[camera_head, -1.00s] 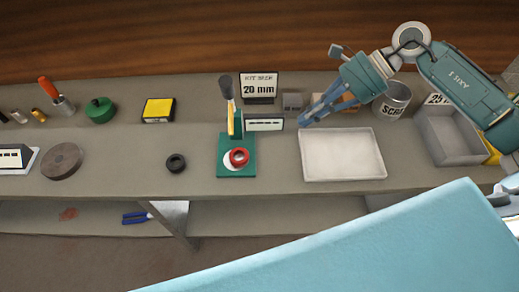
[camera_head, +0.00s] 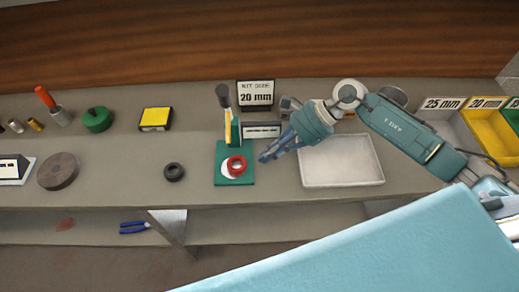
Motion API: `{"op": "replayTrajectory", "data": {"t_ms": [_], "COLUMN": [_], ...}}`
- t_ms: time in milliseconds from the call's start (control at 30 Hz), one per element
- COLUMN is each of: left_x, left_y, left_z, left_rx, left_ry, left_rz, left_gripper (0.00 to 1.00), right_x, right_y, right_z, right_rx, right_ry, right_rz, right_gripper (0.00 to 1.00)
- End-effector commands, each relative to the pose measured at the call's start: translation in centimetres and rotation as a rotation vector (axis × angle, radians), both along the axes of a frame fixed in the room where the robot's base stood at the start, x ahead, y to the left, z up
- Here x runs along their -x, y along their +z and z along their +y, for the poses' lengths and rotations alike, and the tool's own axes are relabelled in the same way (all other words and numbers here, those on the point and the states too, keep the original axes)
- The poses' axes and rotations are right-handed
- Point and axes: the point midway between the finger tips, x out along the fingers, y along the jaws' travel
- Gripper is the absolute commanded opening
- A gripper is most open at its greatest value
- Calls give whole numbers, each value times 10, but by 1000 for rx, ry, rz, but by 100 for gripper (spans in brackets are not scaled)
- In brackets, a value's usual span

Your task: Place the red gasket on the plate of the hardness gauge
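The red gasket (camera_head: 237,166) lies at the hardness gauge, over the right part of its round white plate (camera_head: 226,172). I cannot tell whether it lies flat. The gauge has a green base (camera_head: 243,181) and an upright with a yellow part and a dark handle (camera_head: 223,96). My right gripper (camera_head: 264,157) comes in from the right, its blue fingers just right of the gasket and apart from it in the picture. Nothing shows in the fingers, and their opening is unclear. My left gripper is not in view.
A white tray (camera_head: 342,181) lies right of the gauge, partly under my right arm. A black ring (camera_head: 174,172) lies to the left on clear bench. A small display (camera_head: 262,131) and a "20 mm" sign (camera_head: 256,95) stand behind. Labelled bins (camera_head: 489,133) stand far right.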

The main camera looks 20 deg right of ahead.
Motion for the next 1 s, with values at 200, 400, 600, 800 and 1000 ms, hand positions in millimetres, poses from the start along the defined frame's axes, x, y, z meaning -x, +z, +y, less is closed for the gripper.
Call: {"op": "replayTrajectory", "data": {"t_ms": [200, 400, 600, 800, 1000], "left_x": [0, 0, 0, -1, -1], "left_y": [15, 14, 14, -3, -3], "left_z": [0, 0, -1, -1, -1], "left_rx": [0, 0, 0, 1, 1], "left_ry": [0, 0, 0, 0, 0], "left_rz": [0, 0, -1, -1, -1], "left_gripper": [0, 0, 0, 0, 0], "right_x": [-4, -4, -4, -7, -6], "right_y": [3, 1, 0, -3, 0], "right_z": [21, 23, 23, 39, 44], "right_rx": [0, 1, 1, 0, 2], "right_ry": [-1, -2, -1, 1, -1], "right_rz": [0, -1, 0, -4, 0], "right_gripper": [0, 0, 0, 0, 0]}}
